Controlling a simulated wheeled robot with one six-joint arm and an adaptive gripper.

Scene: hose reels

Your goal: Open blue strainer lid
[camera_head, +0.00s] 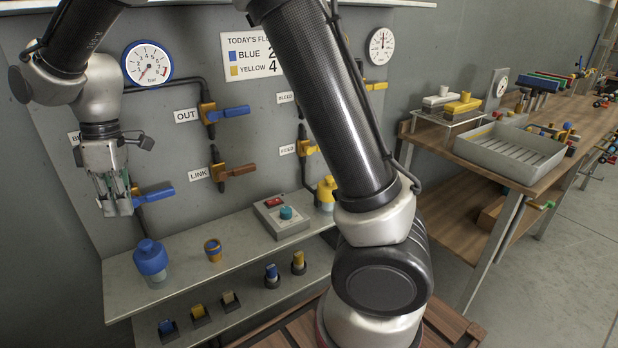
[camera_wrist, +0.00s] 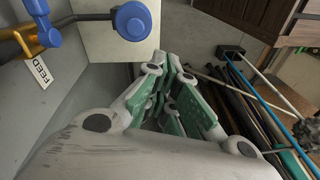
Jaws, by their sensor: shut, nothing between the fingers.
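The blue strainer lid (camera_head: 150,256) is a round blue cap seated on a pale body at the left end of the upper shelf. In the wrist view a round blue lid (camera_wrist: 133,20) shows from above at the top, apart from the fingers. My gripper (camera_head: 118,207) hangs fingers down above and to the left of the strainer, close to the wall panel. It is shut and empty. In the wrist view my gripper's green-padded fingers (camera_wrist: 178,95) fill the middle. The lid appears closed; the strainer's inside is hidden.
A blue valve handle (camera_head: 154,194) sticks out of the panel right beside my gripper. An orange-rimmed cup (camera_head: 213,250) and a control box (camera_head: 282,218) stand along the upper shelf (camera_head: 185,278). A yellow-topped strainer (camera_head: 327,190) stands farther right, partly behind my arm.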

